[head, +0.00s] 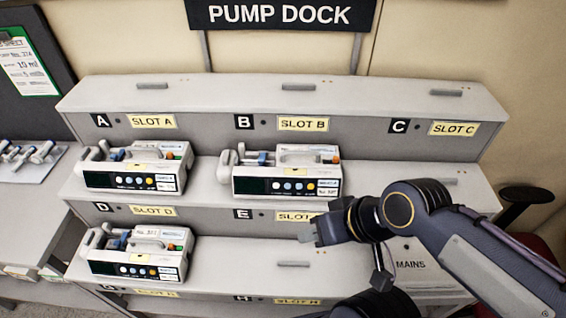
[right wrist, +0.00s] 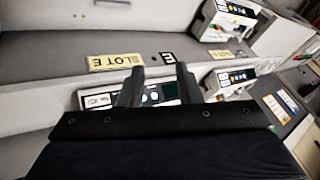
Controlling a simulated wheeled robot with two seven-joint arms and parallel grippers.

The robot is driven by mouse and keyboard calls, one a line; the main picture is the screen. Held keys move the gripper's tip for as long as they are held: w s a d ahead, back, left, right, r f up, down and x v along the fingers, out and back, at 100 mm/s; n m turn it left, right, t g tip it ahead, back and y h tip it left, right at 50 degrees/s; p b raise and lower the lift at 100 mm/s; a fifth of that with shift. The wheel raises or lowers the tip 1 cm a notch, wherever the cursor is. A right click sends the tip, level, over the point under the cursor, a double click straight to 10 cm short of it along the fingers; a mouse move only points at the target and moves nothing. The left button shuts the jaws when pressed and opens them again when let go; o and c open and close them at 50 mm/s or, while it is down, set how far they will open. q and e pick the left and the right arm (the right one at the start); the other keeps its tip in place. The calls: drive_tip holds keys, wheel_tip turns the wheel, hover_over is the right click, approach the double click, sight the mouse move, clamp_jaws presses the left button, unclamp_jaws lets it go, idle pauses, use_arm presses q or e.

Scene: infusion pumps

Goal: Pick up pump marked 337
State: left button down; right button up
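Three white pumps with dark button panels stand on the dock. One is under the SLOT A label (head: 133,167), one under the SLOT B label (head: 287,171), and one under the SLOT D label (head: 137,251). The lower left pump has a tag that may read 337, but it is too small to be sure. My right gripper (head: 312,233) hangs before the SLOT E label, to the right of that pump and apart from it. In the right wrist view its fingers (right wrist: 157,76) are spread with nothing held. My left gripper is not in view.
The dock's lower shelf (head: 226,262) is clear right of the lower left pump. The SLOT C place is empty. A grey side table (head: 38,205) with a tray of small parts stands at left. A MAINS box (head: 410,265) is at lower right.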

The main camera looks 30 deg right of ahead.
drive_tip(key=shift+o, duration=0.6)
drive_tip(key=n+g+b, duration=0.2)
drive_tip(key=n+b, duration=0.2)
drive_tip(key=n, duration=1)
approach(295, 152)
drive_tip(key=a, duration=0.1)
drive_tip(key=shift+h, duration=0.4)
drive_tip(key=p+x, duration=0.1)
drive_tip(key=x, duration=0.7)
drive_tip(key=shift+w, duration=0.15)
drive_tip(key=shift+f, duration=0.2)
